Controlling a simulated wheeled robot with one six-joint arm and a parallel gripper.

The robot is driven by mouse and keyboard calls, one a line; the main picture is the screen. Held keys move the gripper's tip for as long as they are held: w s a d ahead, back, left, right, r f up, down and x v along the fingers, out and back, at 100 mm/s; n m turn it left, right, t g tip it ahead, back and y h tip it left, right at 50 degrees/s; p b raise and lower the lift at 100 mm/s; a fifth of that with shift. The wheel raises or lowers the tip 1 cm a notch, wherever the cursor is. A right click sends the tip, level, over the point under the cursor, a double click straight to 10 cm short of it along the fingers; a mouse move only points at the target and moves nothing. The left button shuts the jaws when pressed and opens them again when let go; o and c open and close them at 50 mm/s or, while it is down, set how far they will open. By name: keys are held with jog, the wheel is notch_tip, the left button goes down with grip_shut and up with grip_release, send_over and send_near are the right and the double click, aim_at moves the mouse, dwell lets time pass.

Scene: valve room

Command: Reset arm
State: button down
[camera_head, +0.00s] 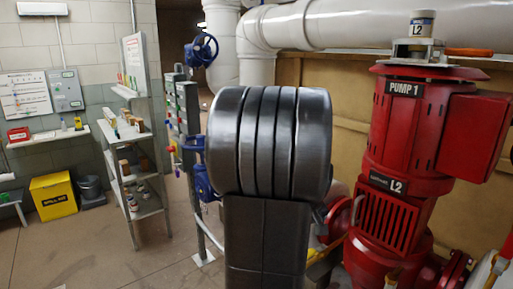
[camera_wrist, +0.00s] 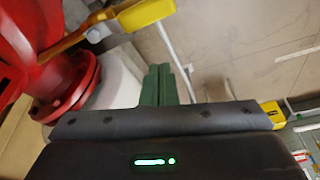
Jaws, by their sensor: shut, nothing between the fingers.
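My gripper (camera_wrist: 158,82) shows in the wrist view as two dark green fingers side by side beyond the dark gripper body. They are closed together with nothing between them. Behind the fingertips is pale floor, and a red flange lies to their left. In the head view, my dark grey arm (camera_head: 268,150) stands raised in the middle of the picture, and my gripper cannot be seen there.
The red pump (camera_head: 400,170) labelled PUMP 1 stands right of my arm. Its red flange (camera_wrist: 75,85) and a yellow-handled lever (camera_wrist: 140,15) show in the wrist view. A shelf rack (camera_head: 135,165) and yellow bin (camera_head: 53,196) stand left, with open floor between.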

jog(key=w+d+f+m+h+p, duration=0.2)
jog(key=w+d+m+h, duration=0.2)
jog(key=m, duration=0.9)
jog(key=shift+w+f+m+g, duration=0.15)
jog(key=shift+w+m+g, duration=0.25)
jog(key=shift+w, duration=1)
jog(key=shift+d, duration=0.1)
